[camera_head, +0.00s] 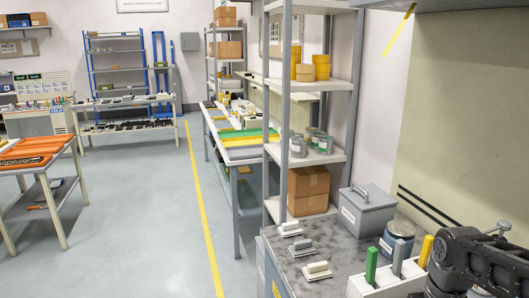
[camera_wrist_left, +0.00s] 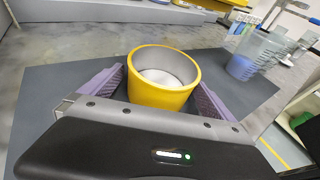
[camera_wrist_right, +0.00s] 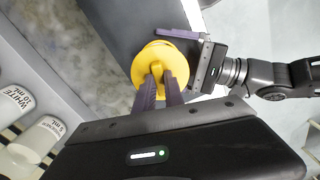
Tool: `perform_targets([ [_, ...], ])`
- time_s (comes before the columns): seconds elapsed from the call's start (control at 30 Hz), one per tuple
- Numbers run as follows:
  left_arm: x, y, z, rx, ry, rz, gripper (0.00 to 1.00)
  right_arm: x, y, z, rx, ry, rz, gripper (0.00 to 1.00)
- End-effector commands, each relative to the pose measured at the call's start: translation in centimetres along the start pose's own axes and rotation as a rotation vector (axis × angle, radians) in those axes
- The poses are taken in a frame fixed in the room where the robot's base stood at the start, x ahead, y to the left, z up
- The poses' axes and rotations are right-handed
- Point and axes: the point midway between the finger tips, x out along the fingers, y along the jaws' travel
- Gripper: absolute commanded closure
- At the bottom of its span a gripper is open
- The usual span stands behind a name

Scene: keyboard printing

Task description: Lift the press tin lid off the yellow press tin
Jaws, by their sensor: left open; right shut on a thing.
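The yellow press tin (camera_wrist_left: 160,93) stands on a dark grey surface in the left wrist view. Its top is open, showing a grey inner wall and something whitish inside. My left gripper (camera_wrist_left: 160,78) is open, with one purple finger on each side of the tin; I cannot tell whether they touch it. In the right wrist view, my right gripper (camera_wrist_right: 159,80) is shut on the knob of the yellow press tin lid (camera_wrist_right: 142,66), which is off the tin. A yellow edge beyond the lid, beside my left gripper's fingers (camera_wrist_right: 192,52), may be the tin. Head view shows neither tin nor lid.
A clear jug with blue liquid (camera_wrist_left: 243,62) stands right of the tin. White labelled cups (camera_wrist_right: 18,100) stand at the left in the right wrist view. In the head view, a grey lidded box (camera_head: 367,212) and a white holder with coloured handles (camera_head: 372,285) stand on the counter.

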Motion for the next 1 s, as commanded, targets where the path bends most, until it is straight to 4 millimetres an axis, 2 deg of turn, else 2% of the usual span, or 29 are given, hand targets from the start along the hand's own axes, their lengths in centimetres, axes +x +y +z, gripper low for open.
perform_targets([
  [0.17,-1.8,0.1,0.0,0.0,0.001,0.003,0.0,0.0,0.0,0.0,0.0,0.0,0.0,1.0],
  [0.6,-10.2,0.1,0.0,0.0,0.001,0.002,0.0,0.0,0.0,0.0,0.0,0.0,0.0,1.0],
  [0.77,-11.6,0.0,-0.1,0.0,0.001,0.001,0.0,0.0,0.0,0.0,0.0,0.0,0.0,1.0],
  [1.0,-11.8,0.0,-0.1,0.0,0.001,0.0,0.0,0.0,0.0,0.0,0.0,0.0,0.0,1.0],
])
